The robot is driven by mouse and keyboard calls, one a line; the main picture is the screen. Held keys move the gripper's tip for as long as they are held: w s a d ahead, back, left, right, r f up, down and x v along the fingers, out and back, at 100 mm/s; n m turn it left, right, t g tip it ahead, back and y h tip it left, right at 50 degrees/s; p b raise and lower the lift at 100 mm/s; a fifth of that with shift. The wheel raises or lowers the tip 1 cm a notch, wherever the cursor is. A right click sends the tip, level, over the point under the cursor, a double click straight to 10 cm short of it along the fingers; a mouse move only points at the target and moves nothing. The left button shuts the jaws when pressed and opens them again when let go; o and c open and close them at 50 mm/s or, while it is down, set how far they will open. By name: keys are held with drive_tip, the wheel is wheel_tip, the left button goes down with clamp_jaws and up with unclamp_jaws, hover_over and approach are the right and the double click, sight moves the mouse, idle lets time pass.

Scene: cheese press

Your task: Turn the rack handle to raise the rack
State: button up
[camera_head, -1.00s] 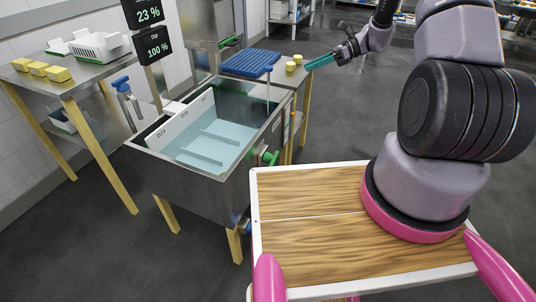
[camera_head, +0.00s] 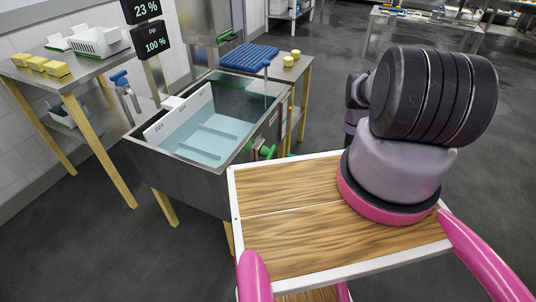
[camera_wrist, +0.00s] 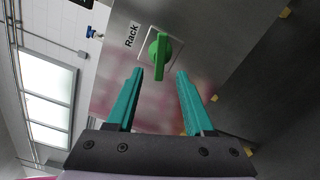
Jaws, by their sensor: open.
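The rack handle (camera_wrist: 161,50) is a green knob on a square plate, on a steel panel marked "Rack" in the wrist view. My gripper (camera_wrist: 160,76) is open, its teal fingers pointing at the panel. The fingertips lie to either side of the knob's lower end in the picture; I see no contact and cannot tell the remaining depth. In the head view a green handle (camera_head: 266,152) shows on the right side of the steel tank (camera_head: 185,178); my gripper is mostly hidden there. A white numbered panel (camera_head: 180,113) stands in the tank's pale blue liquid.
A blue grid tray (camera_head: 249,57) and small yellow blocks (camera_head: 289,60) are on a side table behind the tank. A left table (camera_head: 62,75) holds yellow blocks and a white rack. Displays (camera_head: 157,40) read 23 % and 100 %.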

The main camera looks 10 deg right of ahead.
sight(271, 151)
drive_tip(key=x, duration=1)
drive_tip(key=shift+w+a+f, duration=0.1)
drive_tip(key=shift+a, duration=0.25)
clamp_jaws()
